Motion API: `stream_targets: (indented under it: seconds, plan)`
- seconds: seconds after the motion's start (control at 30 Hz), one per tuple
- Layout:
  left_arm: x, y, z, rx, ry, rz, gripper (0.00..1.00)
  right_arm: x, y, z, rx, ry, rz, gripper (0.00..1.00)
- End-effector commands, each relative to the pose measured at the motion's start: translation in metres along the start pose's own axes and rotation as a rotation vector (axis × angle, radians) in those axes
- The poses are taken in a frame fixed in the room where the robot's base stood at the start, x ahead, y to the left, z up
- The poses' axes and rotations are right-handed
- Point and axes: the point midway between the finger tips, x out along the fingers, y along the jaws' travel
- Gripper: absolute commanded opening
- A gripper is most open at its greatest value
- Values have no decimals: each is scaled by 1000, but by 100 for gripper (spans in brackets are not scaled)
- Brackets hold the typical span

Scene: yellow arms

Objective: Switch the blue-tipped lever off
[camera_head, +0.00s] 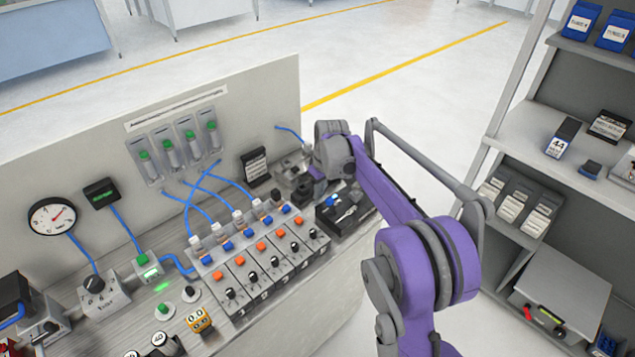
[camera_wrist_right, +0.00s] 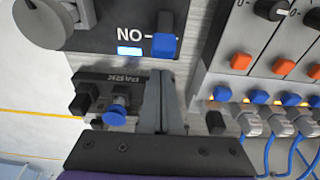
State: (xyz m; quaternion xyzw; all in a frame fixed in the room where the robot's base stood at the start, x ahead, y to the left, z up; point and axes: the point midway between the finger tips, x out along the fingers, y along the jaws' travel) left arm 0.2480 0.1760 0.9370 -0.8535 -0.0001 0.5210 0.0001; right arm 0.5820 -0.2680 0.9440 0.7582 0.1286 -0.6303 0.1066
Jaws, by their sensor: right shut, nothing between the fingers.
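In the right wrist view, the blue-tipped lever (camera_wrist_right: 166,40) stands at the top on a dark panel (camera_wrist_right: 95,38), beside an upside-down ON mark and a lit white-blue lamp (camera_wrist_right: 130,51). My right gripper (camera_wrist_right: 160,76) is shut and empty, its fingertips just short of the lever's blue tip in the picture. I cannot tell if they touch. In the head view, my right gripper (camera_head: 310,190) is at the bench's far right end, partly hidden by its wrist. A small blue part (camera_head: 331,201) beside it may be the lever. My left gripper is not in view.
A black block marked PARK (camera_wrist_right: 112,78) with a blue knob (camera_wrist_right: 116,112) sits close beside my fingers. A row of switch modules (camera_head: 262,265) with orange and blue buttons lies left of the gripper. A back panel (camera_head: 90,150) stands behind; shelves (camera_head: 560,180) stand at right.

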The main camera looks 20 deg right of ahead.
Motion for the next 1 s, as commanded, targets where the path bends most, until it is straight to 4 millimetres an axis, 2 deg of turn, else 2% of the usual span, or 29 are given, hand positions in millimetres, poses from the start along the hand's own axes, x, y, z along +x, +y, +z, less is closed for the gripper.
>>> stream_targets:
  seconds: [0.1, 0.23, 1.0]
  plan:
    - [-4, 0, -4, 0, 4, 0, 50, -12, 1, 11, 2, 2, 1, 0]
    - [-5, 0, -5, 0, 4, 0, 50, -16, 0, 17, 1, 1, 0, 0]
    - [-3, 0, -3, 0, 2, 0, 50, -20, 0, 22, 1, 62, 0, 0]
